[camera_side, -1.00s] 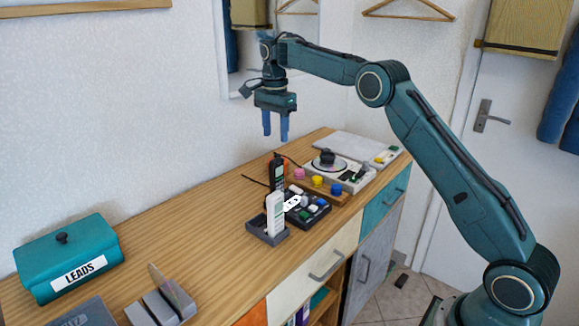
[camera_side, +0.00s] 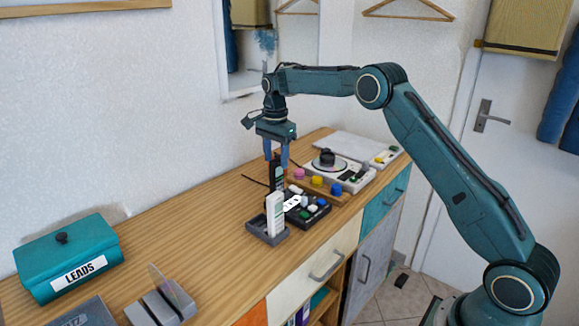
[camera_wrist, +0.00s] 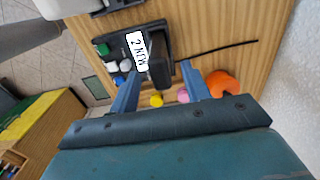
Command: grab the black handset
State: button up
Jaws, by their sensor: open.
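The black handset (camera_side: 276,176) stands upright behind the white handset (camera_side: 274,213) in the side view; its lower part is hidden. My gripper (camera_side: 276,155) points down, open, with its blue fingers around the top of the black handset in the side view. In the wrist view the black handset (camera_wrist: 158,66) shows between the two spread fingers of my gripper (camera_wrist: 160,72). Gaps show there, so the jaws are not closed on it. The white handset stands upright in a grey cradle (camera_side: 262,234).
A black device with coloured knobs (camera_side: 309,211) is right beside the handsets, with a label (camera_wrist: 138,52). A teal LEADS box (camera_side: 62,258) is at the left. Bare wood (camera_side: 185,233) lies between.

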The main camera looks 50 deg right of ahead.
aim_at(276, 170)
jog(key=shift+f, duration=2.4)
jog(key=shift+c, duration=0.2)
grip_shut()
